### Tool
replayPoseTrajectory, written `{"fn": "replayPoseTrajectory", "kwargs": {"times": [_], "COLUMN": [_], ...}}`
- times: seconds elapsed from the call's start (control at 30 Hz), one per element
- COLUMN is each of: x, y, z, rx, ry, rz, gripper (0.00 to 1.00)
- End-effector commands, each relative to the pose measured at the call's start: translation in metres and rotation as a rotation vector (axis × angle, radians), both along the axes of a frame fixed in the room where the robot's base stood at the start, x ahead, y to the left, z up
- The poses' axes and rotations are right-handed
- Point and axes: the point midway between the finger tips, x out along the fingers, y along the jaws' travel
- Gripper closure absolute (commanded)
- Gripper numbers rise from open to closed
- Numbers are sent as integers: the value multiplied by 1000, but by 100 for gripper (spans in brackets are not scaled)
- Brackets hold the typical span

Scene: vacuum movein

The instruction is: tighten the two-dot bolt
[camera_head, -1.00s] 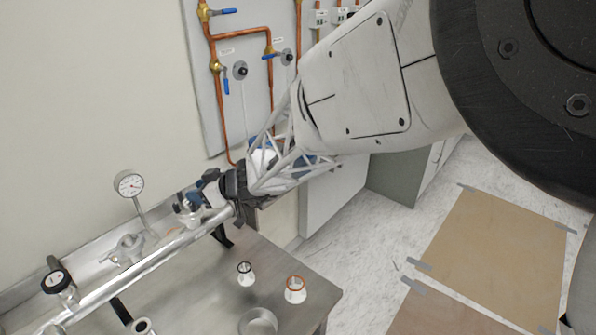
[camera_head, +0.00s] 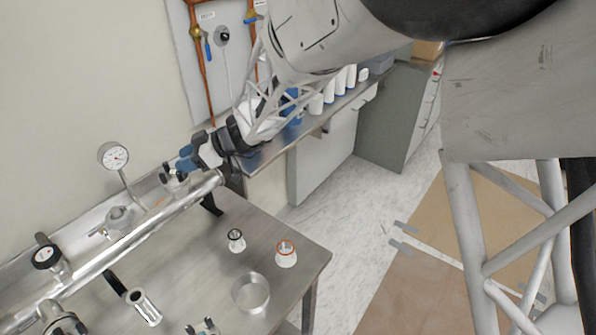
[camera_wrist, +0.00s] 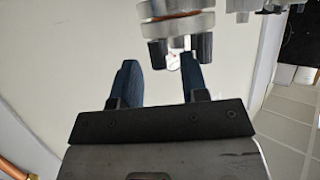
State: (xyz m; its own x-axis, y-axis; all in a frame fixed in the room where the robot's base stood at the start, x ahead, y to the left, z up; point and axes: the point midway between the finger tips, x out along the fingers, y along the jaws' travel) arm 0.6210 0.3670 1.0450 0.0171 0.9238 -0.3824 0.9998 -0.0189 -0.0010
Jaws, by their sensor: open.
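My gripper (camera_wrist: 160,66) shows two blue fingers, apart and empty, in the wrist view. Ahead of the fingertips is a pale metal flange joint (camera_wrist: 178,24) with an orange-brown band. Two dark bolt ends (camera_wrist: 158,52) stick out of it towards me, one between the lines of the fingers, the other (camera_wrist: 202,46) close to the right fingertip. Contact cannot be told, and no dot marks can be made out. In the head view my gripper (camera_head: 186,158) is at the far end of the steel pipe (camera_head: 150,234), beside a small fitting (camera_head: 174,178).
A dial gauge (camera_head: 114,157) stands left of the gripper. The steel bench (camera_head: 215,270) holds a black-rimmed cup (camera_head: 236,241), an orange-rimmed cup (camera_head: 286,254) and a round dish (camera_head: 251,292). Copper pipes (camera_head: 200,70) run up the wall behind.

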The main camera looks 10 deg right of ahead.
Motion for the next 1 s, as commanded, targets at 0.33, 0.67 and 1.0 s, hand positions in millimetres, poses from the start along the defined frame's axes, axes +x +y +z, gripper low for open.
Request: {"fn": "replayPoseTrajectory", "kwargs": {"times": [0.33,0.67,1.0], "x": [1,1,-21], "y": [-26,-64,-92], "z": [11,27,43], "rx": [-1,1,-75], "ry": [-2,-3,94], "rz": [18,17,-6], "gripper": [59,59,59]}}
